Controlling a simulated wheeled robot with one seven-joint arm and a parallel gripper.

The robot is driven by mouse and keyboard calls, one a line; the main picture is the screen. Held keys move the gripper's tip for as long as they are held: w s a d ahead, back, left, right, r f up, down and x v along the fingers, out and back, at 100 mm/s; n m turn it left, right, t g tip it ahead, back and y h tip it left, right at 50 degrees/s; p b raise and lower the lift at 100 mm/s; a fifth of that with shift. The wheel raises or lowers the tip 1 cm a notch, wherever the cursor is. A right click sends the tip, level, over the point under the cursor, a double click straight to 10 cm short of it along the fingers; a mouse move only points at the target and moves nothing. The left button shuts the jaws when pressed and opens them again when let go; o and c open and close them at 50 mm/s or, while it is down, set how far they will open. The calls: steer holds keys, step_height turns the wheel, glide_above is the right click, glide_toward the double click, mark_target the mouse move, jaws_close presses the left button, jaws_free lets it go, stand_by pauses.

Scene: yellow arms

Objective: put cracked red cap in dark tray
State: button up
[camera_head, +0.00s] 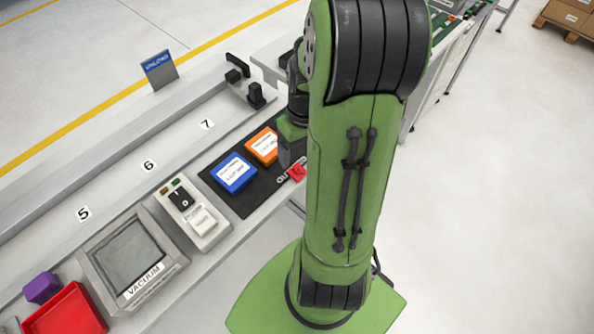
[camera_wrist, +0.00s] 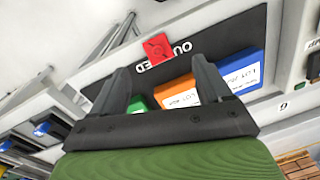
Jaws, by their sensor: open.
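The small red cap (camera_head: 297,172) lies at the edge of a black mat, beside my arm in the head view. It also shows in the wrist view (camera_wrist: 158,47), beyond the fingertips; a crack cannot be made out clearly. My gripper (camera_wrist: 160,69) is open and empty, its two dark fingers pointing toward the mat with the cap in line with the gap between them. In the head view my arm mostly hides the gripper.
A switch unit (camera_head: 192,213) stands between mat and tray. A red tray (camera_head: 68,313) and purple block (camera_head: 41,288) are lower left.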

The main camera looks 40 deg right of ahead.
mark_target(298, 169)
step_height(298, 169, down, 7)
steer(key=shift+w+a+b, duration=0.1)
steer(key=shift+b, duration=0.9)
steer(key=shift+r, duration=0.1)
steer(key=c, duration=1.3)
